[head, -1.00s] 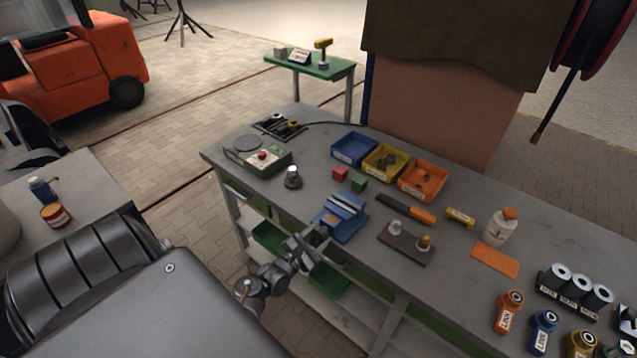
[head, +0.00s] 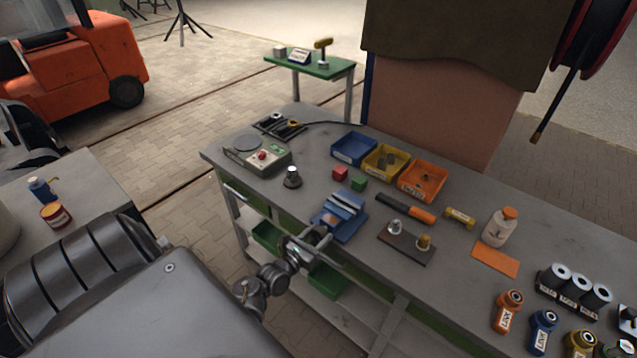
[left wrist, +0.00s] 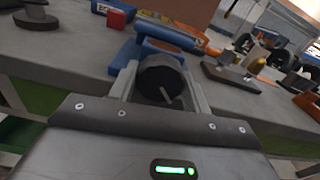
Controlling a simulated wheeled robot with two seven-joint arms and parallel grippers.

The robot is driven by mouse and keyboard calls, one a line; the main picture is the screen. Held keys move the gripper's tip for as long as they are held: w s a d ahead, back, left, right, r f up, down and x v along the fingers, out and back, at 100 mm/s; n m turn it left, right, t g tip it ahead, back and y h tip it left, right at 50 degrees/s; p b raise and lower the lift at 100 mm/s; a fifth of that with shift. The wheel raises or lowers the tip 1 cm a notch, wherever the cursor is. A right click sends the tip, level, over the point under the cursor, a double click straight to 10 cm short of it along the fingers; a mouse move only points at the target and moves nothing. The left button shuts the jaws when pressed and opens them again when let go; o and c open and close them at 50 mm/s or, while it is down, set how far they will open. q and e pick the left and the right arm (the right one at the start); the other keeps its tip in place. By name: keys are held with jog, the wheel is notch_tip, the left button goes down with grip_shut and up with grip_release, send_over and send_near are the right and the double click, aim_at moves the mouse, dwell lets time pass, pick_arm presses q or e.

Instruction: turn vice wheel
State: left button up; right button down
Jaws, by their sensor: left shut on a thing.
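The blue vice (head: 346,212) stands at the near edge of the grey workbench, and its blue body also shows in the left wrist view (left wrist: 165,32). Its dark round wheel (left wrist: 160,84) faces my left wrist camera, with a thin pale bar across its lower right. My left gripper (head: 312,238) is at the bench's near edge, in front of the vice. In the left wrist view its two grey fingers (left wrist: 160,92) lie on either side of the wheel and are shut on it. In the head view the wheel is mostly hidden by the gripper. My right gripper is not seen.
A red cube (head: 340,174) and a green cube (head: 359,184) lie behind the vice. A dark plate with knobs (head: 406,243) lies to its right, and a dark-based piece with a pale top (head: 292,178) to its left. Green bins (head: 328,280) sit on the shelf below.

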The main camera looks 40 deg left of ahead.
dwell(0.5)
pick_arm(q)
jog(key=o, duration=1)
jog(key=shift+s, duration=0.35)
jog(key=s, duration=1)
jog(key=shift+s+d+b, duration=0.1)
jog(key=shift+b, duration=0.2)
